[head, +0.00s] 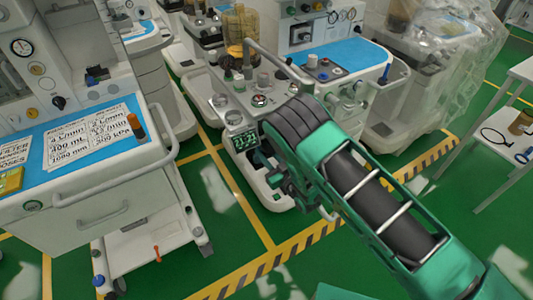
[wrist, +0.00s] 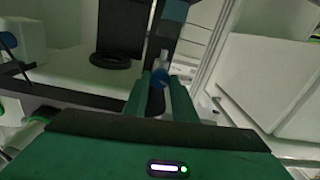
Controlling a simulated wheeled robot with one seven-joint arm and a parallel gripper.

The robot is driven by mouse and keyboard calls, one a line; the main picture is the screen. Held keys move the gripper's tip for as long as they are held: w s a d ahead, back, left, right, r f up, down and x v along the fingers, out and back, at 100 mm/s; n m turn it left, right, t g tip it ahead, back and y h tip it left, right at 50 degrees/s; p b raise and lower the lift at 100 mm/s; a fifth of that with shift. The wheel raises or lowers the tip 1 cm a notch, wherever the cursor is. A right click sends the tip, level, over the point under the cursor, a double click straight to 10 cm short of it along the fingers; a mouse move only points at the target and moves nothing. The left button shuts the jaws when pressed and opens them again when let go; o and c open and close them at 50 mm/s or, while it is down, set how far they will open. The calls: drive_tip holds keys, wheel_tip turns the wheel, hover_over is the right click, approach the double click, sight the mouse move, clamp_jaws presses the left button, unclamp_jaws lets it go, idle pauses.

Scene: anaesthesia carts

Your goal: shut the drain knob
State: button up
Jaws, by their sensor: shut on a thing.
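In the head view my green arm reaches down to the low front of the middle cart (head: 225,110). My fingertips and the held knob cannot be made out there.
A white panel (wrist: 270,80) stands at the right. In the head view a cart with printed cards (head: 95,135) is at the left and a white table (head: 500,130) at the right.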

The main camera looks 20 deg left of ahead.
drive_tip(key=m, duration=0.4)
idle(0.3)
drive_tip(key=o, duration=1)
drive_tip(key=shift+o, duration=0.2)
drive_tip(key=v, duration=1)
drive_tip(key=shift+s+d+f, duration=0.15)
drive_tip(key=shift+s+d, duration=0.1)
drive_tip(key=shift+d, duration=0.05)
